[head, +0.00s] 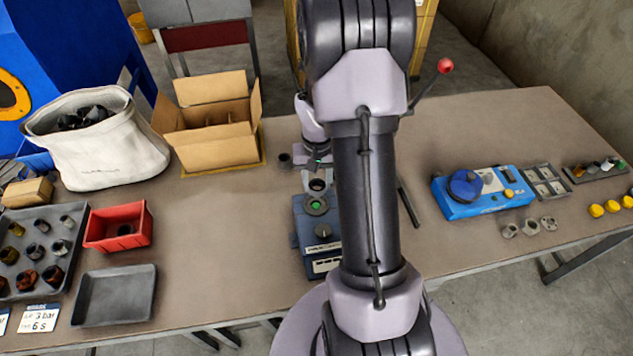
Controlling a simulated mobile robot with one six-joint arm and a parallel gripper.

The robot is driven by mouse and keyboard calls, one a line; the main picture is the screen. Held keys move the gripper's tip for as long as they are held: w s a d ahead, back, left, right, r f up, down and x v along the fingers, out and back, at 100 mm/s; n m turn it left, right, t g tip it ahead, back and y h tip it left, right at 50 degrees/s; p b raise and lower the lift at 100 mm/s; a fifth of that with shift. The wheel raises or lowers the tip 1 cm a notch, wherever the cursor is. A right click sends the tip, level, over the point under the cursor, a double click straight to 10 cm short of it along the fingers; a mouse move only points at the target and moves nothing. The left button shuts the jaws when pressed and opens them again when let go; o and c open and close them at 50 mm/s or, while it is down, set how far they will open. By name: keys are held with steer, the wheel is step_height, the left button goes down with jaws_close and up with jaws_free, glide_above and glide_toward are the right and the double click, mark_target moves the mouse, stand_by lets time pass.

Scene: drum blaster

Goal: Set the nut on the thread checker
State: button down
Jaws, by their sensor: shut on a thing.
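My gripper (318,168) is at the middle of the table, pointing down, with my arm covering its right side. It is shut on a small grey ring-shaped piece (317,184), which looks like the nut. Just below it in the picture stands a small dark blue device (308,232) with a green-ringed round top (316,205) and a knob on its front, apparently the thread checker. The nut appears above or behind the green ring; whether they touch I cannot tell. The right side of the device is hidden by my arm.
A red bin (103,240), a grey tray (88,308) and a tray of several nuts (20,285) are at left. A white sack (130,158) and an open carton (208,153) stand behind. A blue gauge device (480,207) and small metal parts (530,227) lie at right.

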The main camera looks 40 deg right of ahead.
steer(key=f+b, duration=0.1)
steer(key=f, duration=0.1)
steer(key=f+b, duration=0.3)
steer(key=shift+a+f, duration=0.25)
steer(key=shift+f, duration=0.05)
steer(key=shift+f+b, duration=0.7)
stand_by(1.0)
steer(key=c, duration=1.1)
jaws_free()
step_height(320, 180, up, 11)
steer(key=p, duration=0.8)
